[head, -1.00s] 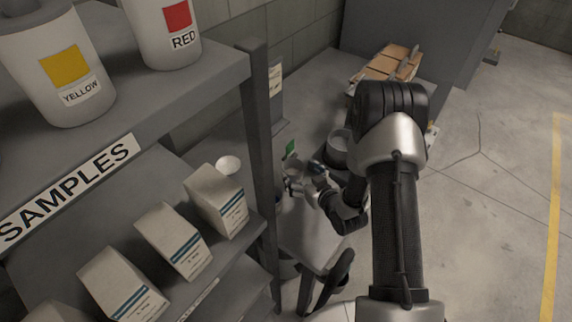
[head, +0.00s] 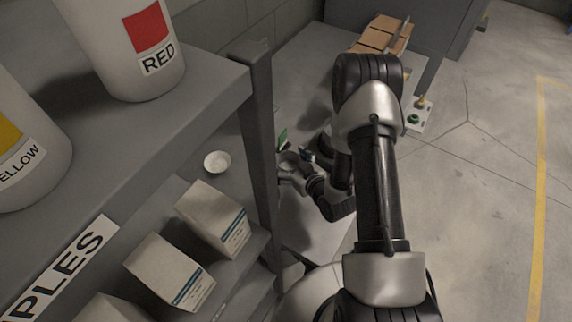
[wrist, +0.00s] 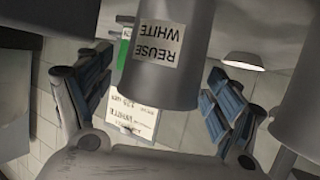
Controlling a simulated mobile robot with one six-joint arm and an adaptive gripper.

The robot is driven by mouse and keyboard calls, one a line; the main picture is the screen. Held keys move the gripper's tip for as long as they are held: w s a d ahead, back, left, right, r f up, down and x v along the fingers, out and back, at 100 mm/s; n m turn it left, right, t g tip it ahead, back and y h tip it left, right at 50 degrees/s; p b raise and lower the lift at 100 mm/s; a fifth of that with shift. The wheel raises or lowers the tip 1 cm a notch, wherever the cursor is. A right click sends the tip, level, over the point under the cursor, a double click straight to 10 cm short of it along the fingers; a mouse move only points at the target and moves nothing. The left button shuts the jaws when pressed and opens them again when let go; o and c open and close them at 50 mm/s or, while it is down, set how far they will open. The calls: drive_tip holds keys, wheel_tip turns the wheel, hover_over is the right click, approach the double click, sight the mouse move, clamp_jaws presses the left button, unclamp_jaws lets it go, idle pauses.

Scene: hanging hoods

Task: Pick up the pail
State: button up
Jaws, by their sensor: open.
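A grey cylindrical pail (wrist: 168,65) with a label reading REUSE WHITE fills the upper middle of the wrist view, its lettering upside down. My gripper (wrist: 158,100) is open, with one finger on each side of the pail in that picture. Gaps show between the fingers and the pail, and neither visibly touches it. In the head view my gripper (head: 296,163) is small, beyond the shelf post and above a grey surface. My arm hides part of that area, and I cannot make out the pail clearly there.
A grey shelf (head: 205,105) at left carries a RED-labelled tub (head: 125,45), a yellow-labelled tub (head: 30,150), white boxes (head: 213,218) and a small white dish (head: 216,162). Its post stands close beside my gripper. Cardboard boxes (head: 383,36) lie behind. Floor at right is clear.

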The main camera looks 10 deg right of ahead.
drive_tip(key=shift+s, duration=0.15)
drive_tip(key=shift+c, duration=0.6)
drive_tip(key=c, duration=1.1)
drive_tip(key=shift+c, duration=0.3)
drive_tip(key=shift+r, duration=0.1)
